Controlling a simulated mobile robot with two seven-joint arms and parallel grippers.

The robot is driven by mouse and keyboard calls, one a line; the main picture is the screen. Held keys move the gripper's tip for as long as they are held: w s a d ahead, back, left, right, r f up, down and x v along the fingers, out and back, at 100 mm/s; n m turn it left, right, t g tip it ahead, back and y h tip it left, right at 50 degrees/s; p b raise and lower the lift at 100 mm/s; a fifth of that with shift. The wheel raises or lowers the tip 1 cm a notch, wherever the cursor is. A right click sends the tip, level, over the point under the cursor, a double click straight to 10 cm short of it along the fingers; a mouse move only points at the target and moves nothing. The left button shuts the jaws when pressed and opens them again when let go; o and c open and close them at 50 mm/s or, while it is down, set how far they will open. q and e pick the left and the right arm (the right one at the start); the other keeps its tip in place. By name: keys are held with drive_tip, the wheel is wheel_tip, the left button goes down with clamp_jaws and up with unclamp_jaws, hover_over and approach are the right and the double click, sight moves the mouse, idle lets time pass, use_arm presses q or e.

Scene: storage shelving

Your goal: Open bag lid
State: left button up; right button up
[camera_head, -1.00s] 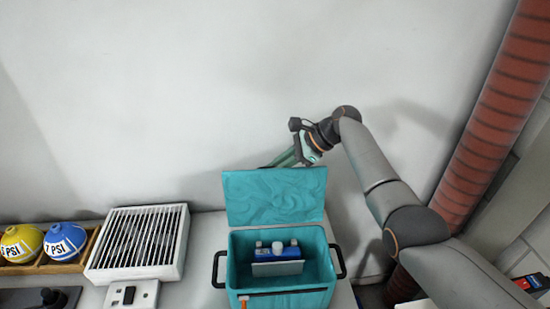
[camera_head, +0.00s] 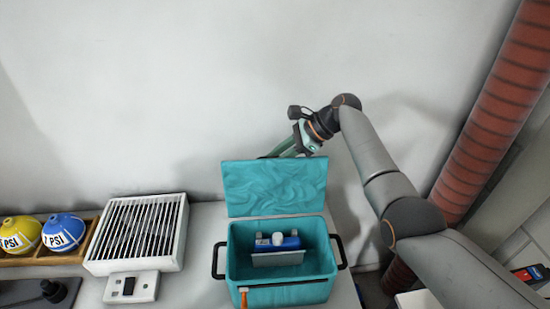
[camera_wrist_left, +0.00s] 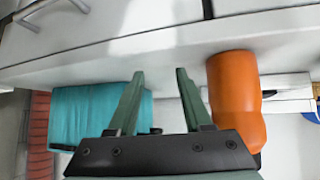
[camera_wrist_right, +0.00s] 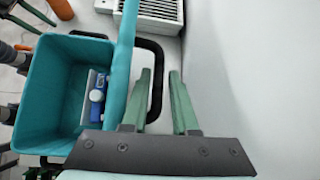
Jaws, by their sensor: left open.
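The teal bag (camera_head: 285,296) stands on the white counter with its lid (camera_head: 275,188) raised upright at the back, so the inside shows. A blue-and-white item (camera_head: 277,242) lies inside. My right gripper (camera_head: 290,147) is behind and above the lid, its tips partly hidden. My left gripper is outside the head view. In the left wrist view its fingers (camera_wrist_left: 160,75) are open and empty, with the teal bag (camera_wrist_left: 75,118) beyond on the left.
A white slatted box (camera_head: 138,235) stands left of the bag, with yellow (camera_head: 19,235) and blue (camera_head: 63,233) balls further left. An orange rounded object (camera_wrist_left: 233,95) is close to my left fingers. A red ribbed pipe (camera_head: 497,110) stands at right. The wall is behind.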

drive_tip(key=v, duration=1.2)
drive_tip(key=shift+d, duration=0.25)
